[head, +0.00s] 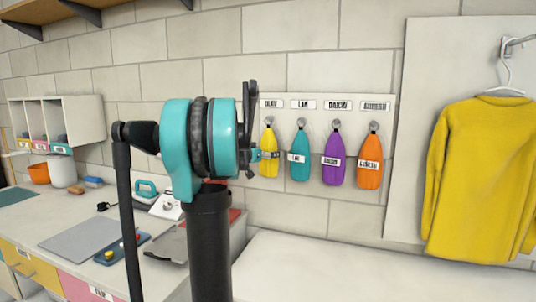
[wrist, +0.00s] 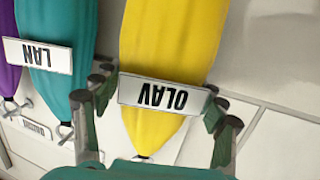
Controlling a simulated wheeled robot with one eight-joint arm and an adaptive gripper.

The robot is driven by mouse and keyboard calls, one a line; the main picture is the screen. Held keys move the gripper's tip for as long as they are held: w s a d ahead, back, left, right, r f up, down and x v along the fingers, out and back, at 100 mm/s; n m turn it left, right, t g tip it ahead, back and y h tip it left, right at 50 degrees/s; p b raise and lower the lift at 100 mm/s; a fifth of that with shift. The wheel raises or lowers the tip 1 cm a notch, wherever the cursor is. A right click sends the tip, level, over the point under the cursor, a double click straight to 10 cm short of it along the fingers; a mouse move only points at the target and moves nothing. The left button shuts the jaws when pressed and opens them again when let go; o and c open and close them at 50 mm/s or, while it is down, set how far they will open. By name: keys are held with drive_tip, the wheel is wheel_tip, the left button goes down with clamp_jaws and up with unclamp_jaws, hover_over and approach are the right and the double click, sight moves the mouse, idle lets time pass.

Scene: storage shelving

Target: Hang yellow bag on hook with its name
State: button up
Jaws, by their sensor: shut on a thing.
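The yellow bag (head: 268,140) is at the left end of the hook board (head: 345,108), below the leftmost name plate, which seems to read OLAV. In the wrist view, which is upside down, the yellow bag (wrist: 165,45) carries a white OLAV tag (wrist: 165,94). My gripper (head: 262,155) is shut on the bag at tag height, one finger at each side in the wrist view (wrist: 160,108). The bag's top is close to the leftmost hook (head: 270,120). I cannot tell whether its loop is around the hook.
Teal (head: 300,165), purple (head: 334,165) and orange (head: 370,168) bags hang close to the right on their hooks. A yellow sweater (head: 482,180) hangs further right. A cluttered counter (head: 60,222) is at the left; the white surface (head: 330,270) below the bags is clear.

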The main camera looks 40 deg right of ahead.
idle(0.3)
drive_tip(key=o, duration=1.6)
drive_tip(key=shift+o, duration=0.2)
drive_tip(key=v, duration=1.2)
